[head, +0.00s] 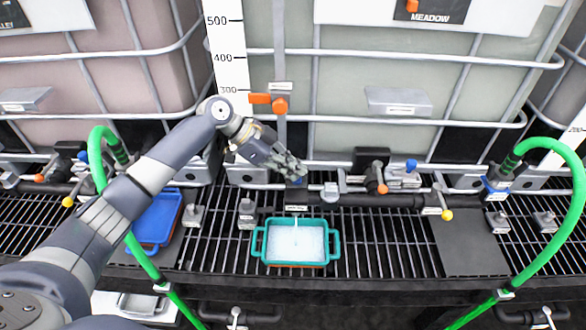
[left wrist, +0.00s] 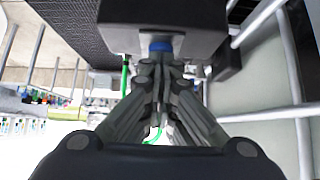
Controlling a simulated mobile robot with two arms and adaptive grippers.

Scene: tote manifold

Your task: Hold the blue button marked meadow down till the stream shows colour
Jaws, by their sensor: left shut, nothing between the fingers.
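My left gripper (head: 297,176) is shut and empty, its fingertips right at a black box on the manifold below the pale green tank (head: 350,70). A blue button (left wrist: 160,45) shows on that box in the left wrist view, directly at the fingertips; I cannot tell whether it is pressed in. Its marking is not readable; the MEADOW label (head: 430,17) is on the tank above. A thin pale stream (head: 296,226) seems to fall from below the box into the teal tray (head: 335,243), which holds whitish, clear-looking liquid. No colour shows in the stream. My right gripper is not in view.
A blue tray (head: 155,222) lies on the grating to the left, partly behind my left arm. Green hoses (head: 552,235) loop at both sides. An orange-handled valve (head: 280,105) stands above the gripper. Black pipe with yellow and orange handles runs along the right.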

